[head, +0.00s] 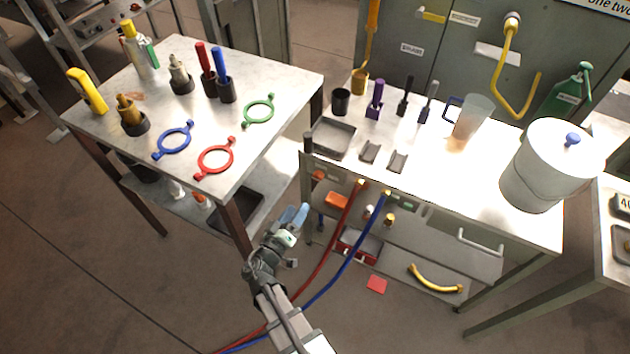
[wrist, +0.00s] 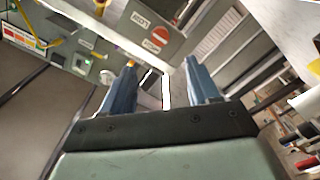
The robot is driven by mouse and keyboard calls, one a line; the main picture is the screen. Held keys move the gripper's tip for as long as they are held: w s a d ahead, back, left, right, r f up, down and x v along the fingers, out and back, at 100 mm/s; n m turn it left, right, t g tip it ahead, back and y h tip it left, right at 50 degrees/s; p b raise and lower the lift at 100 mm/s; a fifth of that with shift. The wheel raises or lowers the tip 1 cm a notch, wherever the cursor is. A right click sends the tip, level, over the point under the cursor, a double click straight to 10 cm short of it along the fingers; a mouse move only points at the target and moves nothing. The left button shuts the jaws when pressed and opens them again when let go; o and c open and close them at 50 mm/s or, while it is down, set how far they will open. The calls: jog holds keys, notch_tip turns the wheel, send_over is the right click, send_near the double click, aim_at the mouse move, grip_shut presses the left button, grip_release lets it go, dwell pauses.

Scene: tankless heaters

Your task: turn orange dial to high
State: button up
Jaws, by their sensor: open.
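My gripper (head: 297,236) hangs in the gap between the two benches, below and left of the right bench's front. Its blue fingers are apart with nothing between them, and they also show in the wrist view (wrist: 161,88). On the front of the right bench, an orange block-like part (head: 337,200) sits left of the red hose, and a smaller orange-red part (head: 318,174) is above it. I cannot tell which is the orange dial, nor read any setting. My gripper is apart from both. No orange dial can be made out in the wrist view.
A red hose (head: 331,238) and a blue hose (head: 352,247) run down from the right bench, just right of my gripper. The left bench (head: 262,78) holds coloured rings and tools. A white pot (head: 545,175) stands on the right bench. A grey sign (wrist: 150,33) shows in the wrist view.

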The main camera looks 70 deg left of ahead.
aim_at(316, 179)
jog(key=x, duration=1.2)
jog(key=shift+w+a, duration=0.25)
jog(key=shift+w, duration=0.05)
jog(key=c, duration=1)
